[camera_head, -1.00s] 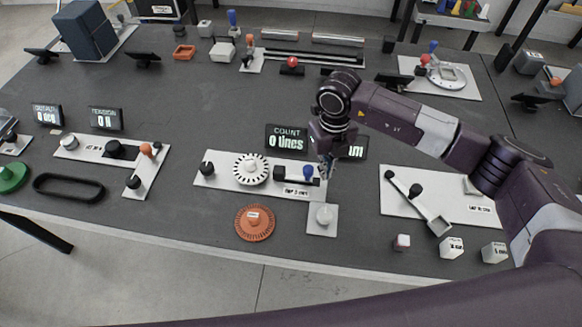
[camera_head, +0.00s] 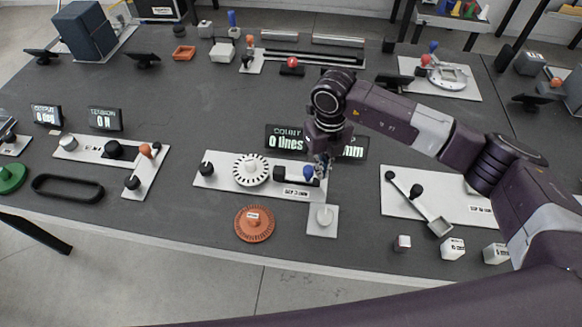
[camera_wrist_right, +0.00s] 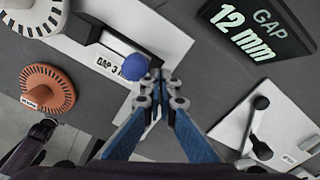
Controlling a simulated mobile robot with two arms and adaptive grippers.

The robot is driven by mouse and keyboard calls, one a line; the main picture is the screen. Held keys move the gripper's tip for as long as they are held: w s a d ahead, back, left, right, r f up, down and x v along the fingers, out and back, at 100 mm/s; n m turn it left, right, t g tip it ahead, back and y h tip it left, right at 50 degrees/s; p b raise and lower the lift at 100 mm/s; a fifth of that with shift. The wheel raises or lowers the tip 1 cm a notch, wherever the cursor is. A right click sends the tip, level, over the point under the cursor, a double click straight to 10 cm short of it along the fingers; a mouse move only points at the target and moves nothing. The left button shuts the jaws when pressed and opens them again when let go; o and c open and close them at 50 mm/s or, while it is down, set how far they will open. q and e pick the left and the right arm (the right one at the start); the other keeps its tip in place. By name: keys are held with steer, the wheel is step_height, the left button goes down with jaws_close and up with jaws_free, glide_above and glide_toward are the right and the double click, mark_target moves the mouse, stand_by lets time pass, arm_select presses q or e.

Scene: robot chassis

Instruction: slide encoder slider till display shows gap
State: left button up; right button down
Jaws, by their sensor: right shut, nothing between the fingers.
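The encoder slider is a dark block with a round blue knob (camera_head: 308,173). It sits on a white base plate (camera_head: 212,180) beside a white slotted disc (camera_head: 250,170). The blue knob also shows in the right wrist view (camera_wrist_right: 135,66), next to a label partly reading "GAP 3". The gap display (camera_wrist_right: 255,32) reads "GAP 12 mm" in the wrist view; in the head view my right arm partly covers it. My right gripper (camera_wrist_right: 160,85) is shut and empty, its fingertips just right of the knob. I cannot tell whether they touch it. My left gripper is not in view.
A count display (camera_head: 287,139) reads "0 lines". A white plate with a dark lever (camera_head: 440,195) lies to the right.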

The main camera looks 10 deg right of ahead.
steer(key=shift+w+a+b, duration=0.2)
steer(key=shift+a+b, duration=0.1)
steer(key=shift+a, duration=0.3)
stand_by(2.1)
steer(key=shift+d, duration=0.15)
steer(key=shift+s+d, duration=0.2)
steer(key=shift+d, duration=0.25)
steer(key=shift+r, duration=0.1)
step_height(320, 180, up, 8)
steer(key=p, duration=0.4)
stand_by(0.4)
stand_by(0.4)
